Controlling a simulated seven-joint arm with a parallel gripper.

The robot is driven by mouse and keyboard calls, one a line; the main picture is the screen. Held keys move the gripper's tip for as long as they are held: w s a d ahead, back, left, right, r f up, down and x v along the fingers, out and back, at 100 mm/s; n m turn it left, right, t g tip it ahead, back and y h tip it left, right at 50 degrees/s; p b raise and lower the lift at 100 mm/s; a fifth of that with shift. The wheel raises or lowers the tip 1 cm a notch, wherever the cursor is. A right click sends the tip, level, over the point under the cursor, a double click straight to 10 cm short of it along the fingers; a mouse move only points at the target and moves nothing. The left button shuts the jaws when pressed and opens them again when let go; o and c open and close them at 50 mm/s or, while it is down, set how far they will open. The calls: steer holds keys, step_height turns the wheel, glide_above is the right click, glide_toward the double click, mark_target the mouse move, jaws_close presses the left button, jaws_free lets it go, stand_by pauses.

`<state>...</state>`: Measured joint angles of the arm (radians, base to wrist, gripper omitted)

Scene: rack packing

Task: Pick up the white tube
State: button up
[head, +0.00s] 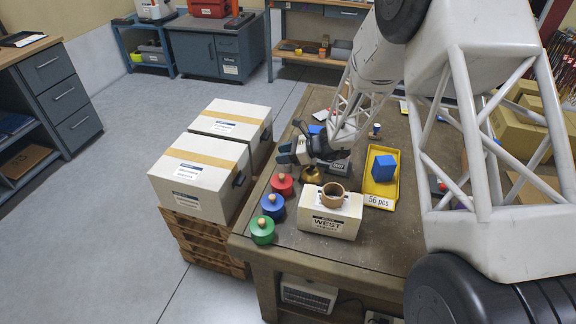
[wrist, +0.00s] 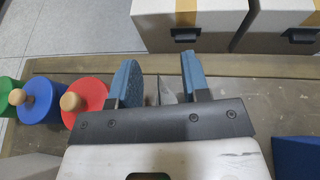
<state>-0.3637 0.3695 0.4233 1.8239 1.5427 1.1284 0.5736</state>
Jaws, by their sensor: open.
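I cannot clearly make out a white tube. A small pale upright piece with a dark blue part (head: 375,130) stands on the workbench right of my arm in the head view, too small to identify. My gripper (head: 288,153) is open above the bench's left edge, behind the red lidded pot. In the wrist view its two blue fingers (wrist: 160,68) are apart. A grey pointed shape (wrist: 166,90) shows between them, partly hidden by the gripper body; I cannot tell what it is or whether it is held.
Red (head: 282,184), blue (head: 272,205) and green (head: 262,230) pots line the bench's left edge. A white WEST block (head: 330,218) bears a brown ring (head: 333,192). A yellow tray (head: 380,196) holds a blue block (head: 384,167). White boxes (head: 200,178) stand left of the bench.

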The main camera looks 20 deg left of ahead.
steer(key=shift+a, duration=0.1)
stand_by(0.5)
jaws_close()
